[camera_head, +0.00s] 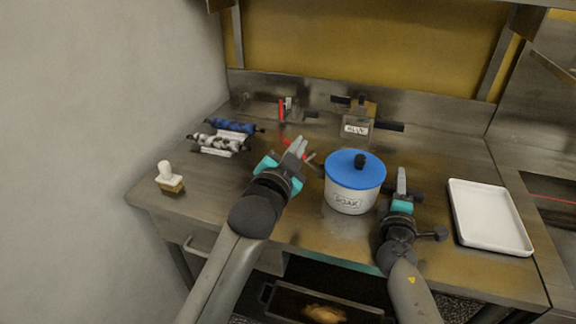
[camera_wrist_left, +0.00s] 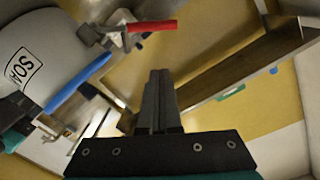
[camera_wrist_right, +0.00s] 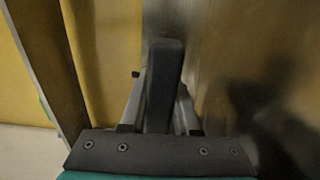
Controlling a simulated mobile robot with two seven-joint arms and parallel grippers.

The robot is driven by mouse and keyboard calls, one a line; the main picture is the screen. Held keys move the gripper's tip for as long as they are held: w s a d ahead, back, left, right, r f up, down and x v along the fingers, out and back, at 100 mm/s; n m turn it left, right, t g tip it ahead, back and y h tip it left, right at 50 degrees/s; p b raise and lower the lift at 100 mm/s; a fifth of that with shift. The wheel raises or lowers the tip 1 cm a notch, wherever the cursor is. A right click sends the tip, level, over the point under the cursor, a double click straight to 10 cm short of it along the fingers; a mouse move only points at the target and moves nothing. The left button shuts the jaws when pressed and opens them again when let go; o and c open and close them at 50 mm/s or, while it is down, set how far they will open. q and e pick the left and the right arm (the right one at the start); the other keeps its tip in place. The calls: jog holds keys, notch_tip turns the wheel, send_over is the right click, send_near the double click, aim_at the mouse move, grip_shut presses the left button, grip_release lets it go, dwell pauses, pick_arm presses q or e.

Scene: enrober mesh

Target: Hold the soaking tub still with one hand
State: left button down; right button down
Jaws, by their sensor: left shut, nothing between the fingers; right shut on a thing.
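The soaking tub (camera_head: 348,199) is a round white pot with a SOAK label, a blue lid (camera_head: 342,168) and a black knob. It stands upright on the steel counter. The tub also shows at the left edge of the left wrist view (camera_wrist_left: 32,40). My right gripper (camera_head: 402,178) is at the tub's right side, shut on the dark side handle (camera_wrist_right: 164,85), which fills the space between its fingers. My left gripper (camera_head: 298,146) is shut and empty, up and left of the tub, apart from it. Its closed fingers show in the left wrist view (camera_wrist_left: 160,85).
A white tray (camera_head: 455,220) lies at the right. Blue and silver rollers (camera_head: 231,126) and a brush (camera_head: 170,180) are at the left. A red-handled tool (camera_wrist_left: 155,26) is near my left gripper.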

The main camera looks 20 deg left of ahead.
pick_arm(q)
jog(key=s, duration=0.8)
jog(key=shift+a+r, duration=0.2)
jog(key=shift+r, duration=0.05)
jog(key=shift+s, duration=0.1)
jog(key=w+a+f, duration=0.1)
jog(key=w+f, duration=0.2)
jog(key=w, duration=0.8)
jog(key=shift+a+f, duration=0.25)
jog(key=shift+a, duration=0.05)
